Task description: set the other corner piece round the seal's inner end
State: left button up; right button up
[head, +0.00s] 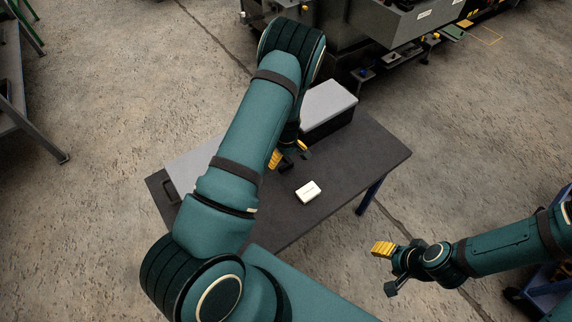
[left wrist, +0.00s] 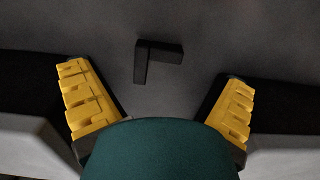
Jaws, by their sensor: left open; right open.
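A black L-shaped corner piece (left wrist: 150,58) lies on the dark table top in the left wrist view, ahead of my left gripper and between the lines of its fingers. My left gripper (left wrist: 158,95) is open and empty, its yellow fingertips wide apart, with nothing touching them. In the head view my left gripper (head: 288,155) is over the middle of the table, partly hidden by my arm. I cannot make out the seal or a second corner piece. My right gripper (head: 387,268) is open and empty, off the table's right front side.
The dark table (head: 372,150) carries a black box with a grey lid (head: 328,104) at the back and a small white box (head: 308,191) in front of my left gripper. A light grey panel (head: 190,168) lies at the left. The table's right end is clear.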

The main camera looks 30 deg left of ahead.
aim_at(287, 166)
pick_arm(q)
jog(key=shift+d+f+b, duration=0.15)
jog(key=shift+f+b, duration=0.45)
jog(key=shift+f, duration=2.4)
jog(key=shift+c, duration=0.3)
jog(key=c, duration=1)
jog(key=shift+c, duration=0.4)
jog(key=shift+r, duration=0.2)
